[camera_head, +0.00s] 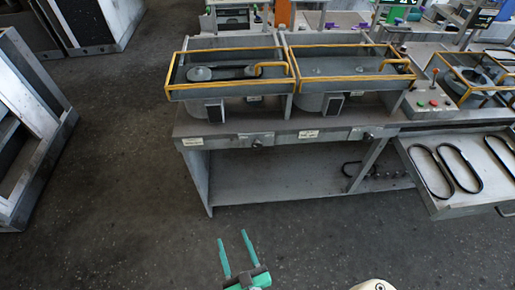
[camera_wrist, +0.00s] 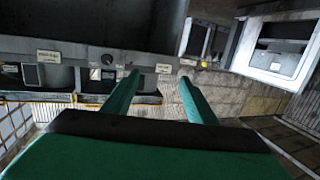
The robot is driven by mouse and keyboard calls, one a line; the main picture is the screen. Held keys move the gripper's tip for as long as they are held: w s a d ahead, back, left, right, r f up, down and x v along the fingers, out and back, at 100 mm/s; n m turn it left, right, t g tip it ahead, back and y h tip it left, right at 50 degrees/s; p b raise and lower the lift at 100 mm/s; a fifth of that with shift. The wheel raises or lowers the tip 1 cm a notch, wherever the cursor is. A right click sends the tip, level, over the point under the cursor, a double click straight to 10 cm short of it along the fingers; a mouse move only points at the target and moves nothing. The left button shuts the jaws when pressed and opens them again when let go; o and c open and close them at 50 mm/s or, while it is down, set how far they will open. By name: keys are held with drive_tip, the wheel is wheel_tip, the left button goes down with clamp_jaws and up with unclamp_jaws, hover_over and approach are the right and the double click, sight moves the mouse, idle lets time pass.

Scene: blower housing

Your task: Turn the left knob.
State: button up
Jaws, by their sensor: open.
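The left knob (camera_head: 257,142) is a small dark knob on the front edge of the grey bench (camera_head: 225,136), between white labels. In the wrist view, which looks upside down, a small round dark knob (camera_wrist: 107,60) shows on the bench front, just left of the fingertips, and appears to be the left knob. A second knob (camera_head: 367,137) is farther right on the bench edge. My green gripper (camera_head: 233,237) is open and empty, over the floor in front of the bench and apart from it. Its two fingers (camera_wrist: 160,76) point toward the bench.
Two yellow-framed housings (camera_head: 228,72) (camera_head: 350,66) stand on the bench. An open drawer (camera_head: 438,207) with black belts juts out at right. A control box (camera_head: 431,103) with buttons sits above it. The dark floor (camera_head: 120,190) to the left is clear.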

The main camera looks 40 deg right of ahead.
drive_tip(key=w+d+m+h, duration=0.2)
drive_tip(key=w+d, duration=0.5)
drive_tip(key=d, duration=0.2)
drive_tip(key=m+h, duration=0.2)
drive_tip(key=h, duration=0.1)
approach(257, 147)
drive_tip(key=shift+g, duration=0.4)
drive_tip(key=x, duration=0.8)
drive_tip(key=shift+w+d+r, duration=0.15)
drive_tip(key=shift+w+r, duration=0.15)
drive_tip(key=shift+r, duration=0.05)
drive_tip(key=c, duration=1.1)
drive_tip(key=shift+o, duration=0.2)
drive_tip(key=shift+m, duration=1.3)
drive_tip(key=o, duration=1.1)
drive_tip(key=shift+c, duration=0.2)
